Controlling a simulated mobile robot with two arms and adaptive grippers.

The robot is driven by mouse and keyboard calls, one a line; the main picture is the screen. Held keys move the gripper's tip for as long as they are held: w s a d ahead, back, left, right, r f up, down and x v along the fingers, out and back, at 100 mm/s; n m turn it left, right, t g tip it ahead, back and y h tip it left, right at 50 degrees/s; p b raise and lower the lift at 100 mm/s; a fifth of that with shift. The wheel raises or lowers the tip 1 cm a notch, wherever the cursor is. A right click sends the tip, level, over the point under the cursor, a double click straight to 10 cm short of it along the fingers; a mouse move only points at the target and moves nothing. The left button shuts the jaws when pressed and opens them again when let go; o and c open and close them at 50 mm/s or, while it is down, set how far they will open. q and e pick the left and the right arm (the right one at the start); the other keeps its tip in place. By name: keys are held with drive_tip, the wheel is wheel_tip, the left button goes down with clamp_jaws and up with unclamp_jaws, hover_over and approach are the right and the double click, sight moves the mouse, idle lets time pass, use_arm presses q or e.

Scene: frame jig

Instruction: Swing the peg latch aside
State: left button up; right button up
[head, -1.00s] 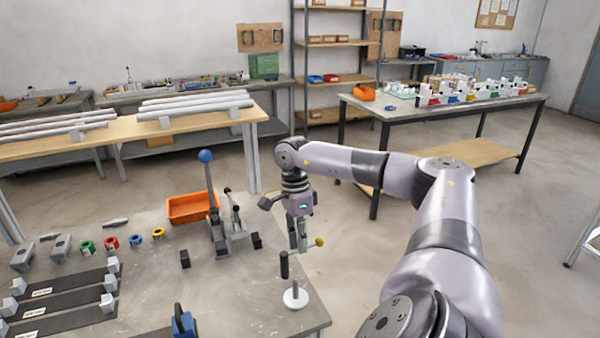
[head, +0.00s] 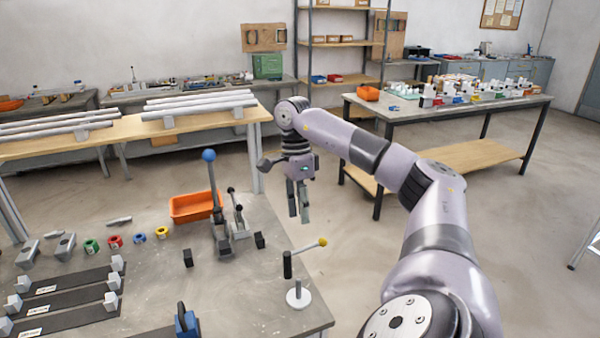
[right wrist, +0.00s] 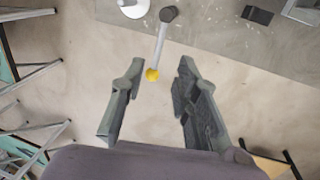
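The peg latch has a black upright post (head: 287,264) and a thin pale arm ending in a yellow ball (head: 323,242). A white round base (head: 299,297) is beside the post, near the table's right edge. The arm points out past that edge. My right gripper (head: 299,215) hangs fingers down above the latch, open and empty. In the right wrist view the yellow ball (right wrist: 152,74) shows between the two spread fingers (right wrist: 161,75), and the black post top (right wrist: 168,14) lies beyond them. In the head view the fingertips are above the ball, apart from it. My left gripper is not in view.
A toggle clamp with a blue ball handle (head: 209,157) and an orange bin (head: 195,206) stand on the grey table (head: 235,290) left of the latch. Small black blocks (head: 188,258) lie nearby. Open floor is right of the table.

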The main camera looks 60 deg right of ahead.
drive_tip(key=shift+w+d+r, duration=0.1)
drive_tip(key=shift+w+r, duration=0.05)
drive_tip(key=shift+r, duration=0.65)
drive_tip(key=shift+w+d+r, duration=0.1)
drive_tip(key=shift+w+r, duration=0.05)
drive_tip(key=shift+r, duration=0.65)
drive_tip(key=shift+s, duration=0.1)
